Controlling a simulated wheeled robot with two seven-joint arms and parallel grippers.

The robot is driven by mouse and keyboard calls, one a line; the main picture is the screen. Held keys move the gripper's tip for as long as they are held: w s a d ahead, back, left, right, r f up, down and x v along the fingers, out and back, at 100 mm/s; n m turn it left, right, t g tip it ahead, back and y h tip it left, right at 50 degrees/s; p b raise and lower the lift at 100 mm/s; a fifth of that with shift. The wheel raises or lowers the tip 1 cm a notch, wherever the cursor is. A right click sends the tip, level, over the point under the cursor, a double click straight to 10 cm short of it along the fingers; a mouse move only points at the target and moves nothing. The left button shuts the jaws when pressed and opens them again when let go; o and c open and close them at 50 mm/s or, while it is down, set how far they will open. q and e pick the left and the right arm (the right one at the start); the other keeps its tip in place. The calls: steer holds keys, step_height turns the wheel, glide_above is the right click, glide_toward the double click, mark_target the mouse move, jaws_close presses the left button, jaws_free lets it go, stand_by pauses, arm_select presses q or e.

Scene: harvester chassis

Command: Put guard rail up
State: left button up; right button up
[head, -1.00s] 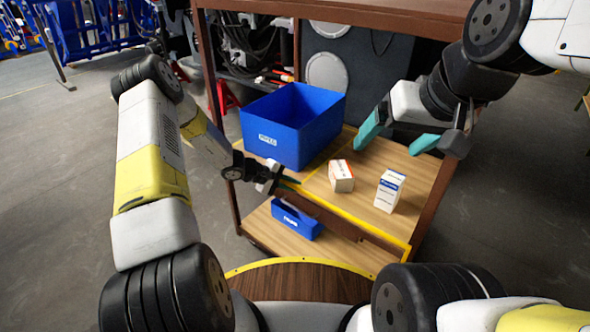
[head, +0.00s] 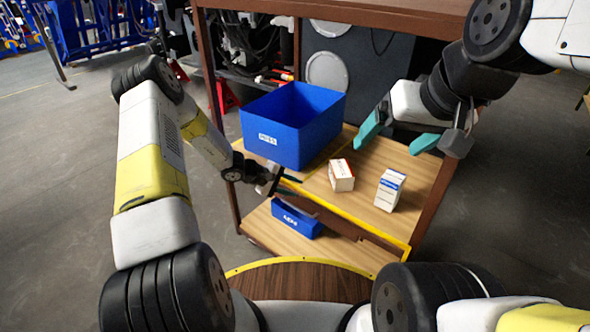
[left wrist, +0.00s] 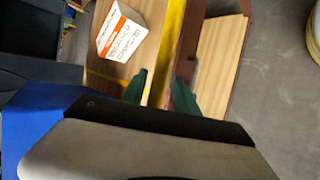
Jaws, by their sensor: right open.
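The guard rail (head: 343,224) appears as a long brown board along the front of the upper wooden shelf (head: 420,178), beside its yellow edge strip. It hangs down toward the lower shelf. In the left wrist view the brown rail (left wrist: 191,42) runs just beyond the right-hand finger. My left gripper (head: 288,185) is at the rail's left end, near the yellow strip. Its two green fingers (left wrist: 160,94) stand apart with a narrow gap, and I see nothing clamped between them. My right gripper (head: 398,138) is open and empty above the back right of the shelf.
A large blue bin (head: 290,128) stands at the shelf's back left. Two small boxes, one orange-white (head: 341,176) and one blue-white (head: 389,190), stand on the upper shelf. A small blue bin (head: 297,219) sits on the lower shelf (head: 265,228). A brown post (head: 430,200) stands at right.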

mark_target(283, 182)
arm_select(q)
steer(key=shift+w+r, duration=0.1)
steer(key=shift+r, duration=0.1)
steer(key=shift+a+r, duration=0.1)
steer(key=shift+a, duration=0.05)
steer(key=v, duration=0.7)
steer(key=shift+a, duration=0.15)
steer(key=shift+c, duration=0.5)
